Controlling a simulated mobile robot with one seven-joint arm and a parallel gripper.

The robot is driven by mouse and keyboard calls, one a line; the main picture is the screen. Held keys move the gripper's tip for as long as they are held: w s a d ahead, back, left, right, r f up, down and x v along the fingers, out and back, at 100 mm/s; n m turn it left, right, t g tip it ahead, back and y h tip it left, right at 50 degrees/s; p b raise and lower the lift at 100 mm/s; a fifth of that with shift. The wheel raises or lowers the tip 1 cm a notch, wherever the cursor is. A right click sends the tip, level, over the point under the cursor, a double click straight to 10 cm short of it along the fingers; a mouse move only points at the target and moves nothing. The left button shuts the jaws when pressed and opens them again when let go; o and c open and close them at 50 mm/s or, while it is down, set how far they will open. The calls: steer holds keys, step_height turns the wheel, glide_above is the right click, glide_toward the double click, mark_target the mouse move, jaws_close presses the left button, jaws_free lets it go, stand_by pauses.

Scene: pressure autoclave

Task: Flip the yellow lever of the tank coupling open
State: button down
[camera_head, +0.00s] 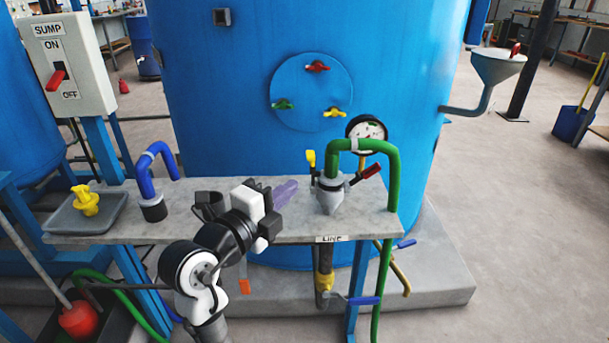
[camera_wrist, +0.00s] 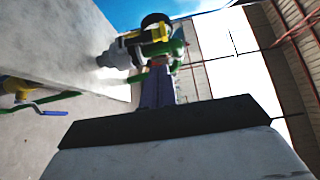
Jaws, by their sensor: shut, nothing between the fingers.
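The coupling (camera_head: 331,192) is a grey metal cone-shaped fitting at the right part of the bench, with a green hose rising from its top. Its yellow lever (camera_head: 311,158) stands upright on its left side. A red lever (camera_head: 369,172) sticks out to the upper right. My gripper (camera_head: 290,190) is left of the coupling, above the bench, its purple fingers shut and empty, pointing toward it with a gap. In the wrist view the shut fingers (camera_wrist: 158,90) are in the middle, with the grey coupling (camera_wrist: 120,56) and a yellow part (camera_wrist: 148,35) beyond them.
The narrow bench (camera_head: 205,225) also carries a blue hose (camera_head: 146,180) and a tray (camera_head: 60,218) with a yellow fitting (camera_head: 86,200). A pressure gauge (camera_head: 367,129) sits behind the green hose (camera_head: 394,185). The large blue tank (camera_head: 230,80) closes off the back.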

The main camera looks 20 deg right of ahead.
mark_target(311, 166)
steer(key=p+x, duration=0.2)
steer(key=x, duration=0.7)
steer(key=shift+w+d, duration=0.15)
steer(key=shift+d, duration=0.05)
steer(key=shift+f+b, duration=0.1)
steer(key=shift+b, duration=0.2)
